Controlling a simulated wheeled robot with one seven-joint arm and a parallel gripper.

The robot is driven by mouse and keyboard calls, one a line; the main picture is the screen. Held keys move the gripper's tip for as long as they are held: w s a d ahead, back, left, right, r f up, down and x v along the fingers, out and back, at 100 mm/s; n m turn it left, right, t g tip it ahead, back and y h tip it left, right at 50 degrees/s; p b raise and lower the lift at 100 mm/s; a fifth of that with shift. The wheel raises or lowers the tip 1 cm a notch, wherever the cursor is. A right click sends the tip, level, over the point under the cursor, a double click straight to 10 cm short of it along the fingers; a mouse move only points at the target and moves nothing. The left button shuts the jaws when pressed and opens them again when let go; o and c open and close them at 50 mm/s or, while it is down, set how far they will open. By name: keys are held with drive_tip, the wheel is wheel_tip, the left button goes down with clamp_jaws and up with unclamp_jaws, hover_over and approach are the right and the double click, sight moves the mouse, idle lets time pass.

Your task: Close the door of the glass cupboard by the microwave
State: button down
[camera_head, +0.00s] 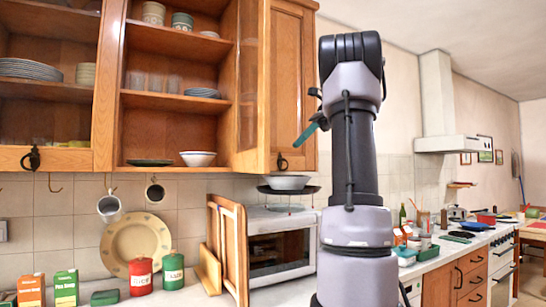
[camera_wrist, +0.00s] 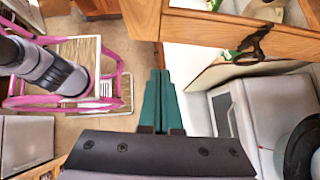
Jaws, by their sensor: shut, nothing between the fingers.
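The wooden cupboard (camera_head: 174,100) stands open above the counter, with plates, glasses and bowls on its shelves. The white microwave (camera_head: 282,243) stands on the counter below and to the right. My gripper (camera_head: 308,134) is shut and empty, its teal fingers pointing down and left just right of the cupboard's wooden panel. In the wrist view, my shut fingers (camera_wrist: 158,78) lie just below and beside a wooden frame (camera_wrist: 195,30) with a black handle (camera_wrist: 250,45). I cannot tell whether they touch it.
A pan (camera_head: 288,183) sits above the microwave. Wooden boards (camera_head: 232,250) stand left of it. Red and green canisters (camera_head: 140,275) line the counter. A range hood (camera_head: 440,110) hangs further right.

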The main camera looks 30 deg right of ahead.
drive_tip(key=w+a+f, duration=0.1)
drive_tip(key=a+f, duration=0.3)
drive_tip(key=a, duration=0.4)
drive_tip(key=shift+w+a+f, duration=0.15)
drive_tip(key=shift+a+f, duration=0.15)
drive_tip(key=shift+f, duration=0.05)
